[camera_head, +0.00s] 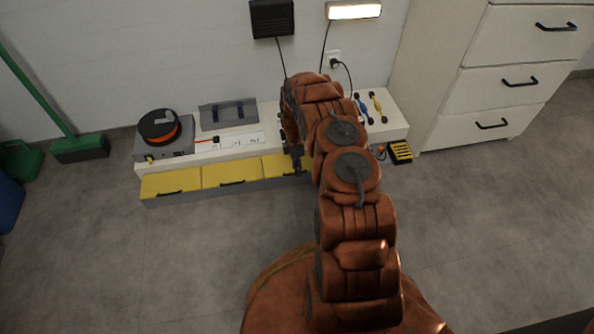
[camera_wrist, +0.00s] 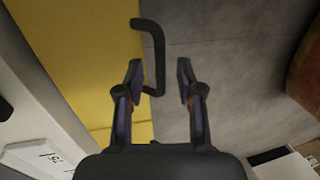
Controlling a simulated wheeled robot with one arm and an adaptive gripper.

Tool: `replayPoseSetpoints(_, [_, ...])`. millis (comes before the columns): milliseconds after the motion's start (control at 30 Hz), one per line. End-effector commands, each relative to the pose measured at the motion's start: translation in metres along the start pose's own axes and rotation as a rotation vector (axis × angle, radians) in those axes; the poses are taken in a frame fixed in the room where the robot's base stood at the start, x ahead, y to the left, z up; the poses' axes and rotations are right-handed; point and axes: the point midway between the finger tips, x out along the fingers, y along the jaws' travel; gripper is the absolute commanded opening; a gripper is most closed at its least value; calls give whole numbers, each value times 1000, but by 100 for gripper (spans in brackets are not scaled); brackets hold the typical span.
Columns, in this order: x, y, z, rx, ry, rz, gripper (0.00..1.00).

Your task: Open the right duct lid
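The right duct lid (camera_head: 275,165) is the yellow panel at the right end of a low row of yellow lids in the head view; my arm hides its right part. In the wrist view a yellow lid (camera_wrist: 85,45) fills the upper left, with a bent black handle (camera_wrist: 157,50) standing off its edge. My gripper (camera_wrist: 159,72) is open, and the handle's lower end shows between its two fingers without visible contact on either. The depth between them is unclear. In the head view my gripper (camera_head: 297,160) is small and dark at the right lid.
Left (camera_head: 170,184) and middle (camera_head: 230,175) yellow lids lie flat beside it. The white bench top (camera_head: 265,112) behind carries an orange cable reel (camera_head: 159,127), a power strip and a grey case (camera_head: 228,114). White drawers (camera_head: 495,85) stand right. The floor in front is clear.

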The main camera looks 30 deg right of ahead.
Motion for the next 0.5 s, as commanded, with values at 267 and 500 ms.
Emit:
replayPoseSetpoints(267, [9, 0, 0, 0, 0, 1, 37])
replayPoseSetpoints(500, [8, 0, 0, 0, 0, 1, 22])
